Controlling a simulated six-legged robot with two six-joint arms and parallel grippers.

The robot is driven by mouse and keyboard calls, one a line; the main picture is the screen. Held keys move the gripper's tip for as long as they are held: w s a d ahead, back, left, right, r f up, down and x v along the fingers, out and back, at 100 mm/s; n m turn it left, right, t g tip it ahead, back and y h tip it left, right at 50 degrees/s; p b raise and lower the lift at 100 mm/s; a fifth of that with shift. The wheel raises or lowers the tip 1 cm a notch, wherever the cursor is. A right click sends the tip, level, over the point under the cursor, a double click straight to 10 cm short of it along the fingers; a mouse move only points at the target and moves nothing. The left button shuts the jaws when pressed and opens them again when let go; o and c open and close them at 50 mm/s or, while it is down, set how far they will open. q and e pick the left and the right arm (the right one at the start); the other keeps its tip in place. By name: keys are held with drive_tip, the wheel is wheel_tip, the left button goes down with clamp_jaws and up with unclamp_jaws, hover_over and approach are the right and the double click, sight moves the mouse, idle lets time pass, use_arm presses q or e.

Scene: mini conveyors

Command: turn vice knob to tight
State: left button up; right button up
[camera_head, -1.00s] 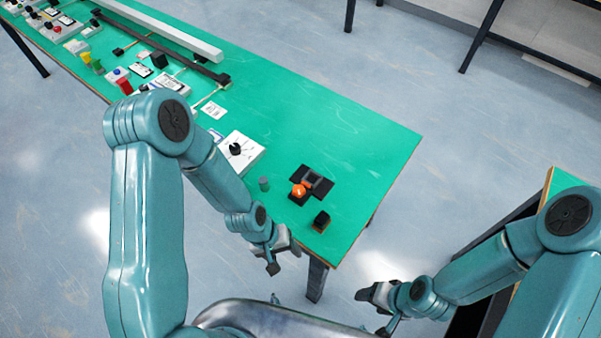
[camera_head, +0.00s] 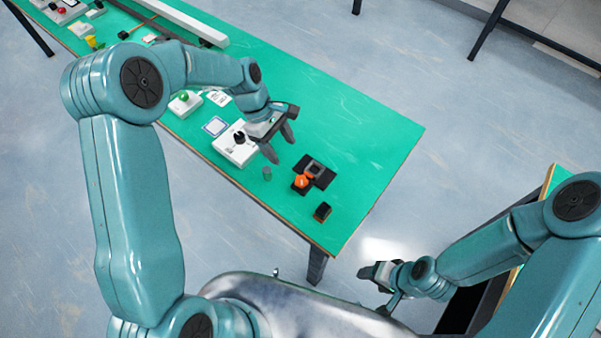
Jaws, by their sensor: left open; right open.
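The vice (camera_head: 323,174) is a small black device with a grey block in its middle. It sits near the right end of the green table. Its orange knob (camera_head: 301,181) faces the near side. I cannot tell the knob's turn angle at this size. My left gripper (camera_head: 281,147) is open and empty, above the table, up and left of the vice in the picture, apart from the knob. My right gripper (camera_head: 372,274) is open and empty, low and off the table's near right end.
A white box with a black dial (camera_head: 236,150) stands left of my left gripper. The green table (camera_head: 365,135) is clear to the right.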

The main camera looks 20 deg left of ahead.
sight(301, 180)
use_arm(q)
drive_tip(key=shift+n, duration=0.5)
drive_tip(key=p+x, duration=0.3)
drive_tip(key=x, duration=1.1)
drive_tip(key=shift+w+d, duration=0.1)
drive_tip(key=shift+r, duration=0.1)
drive_tip(key=c, duration=1.1)
drive_tip(key=shift+o, duration=0.2)
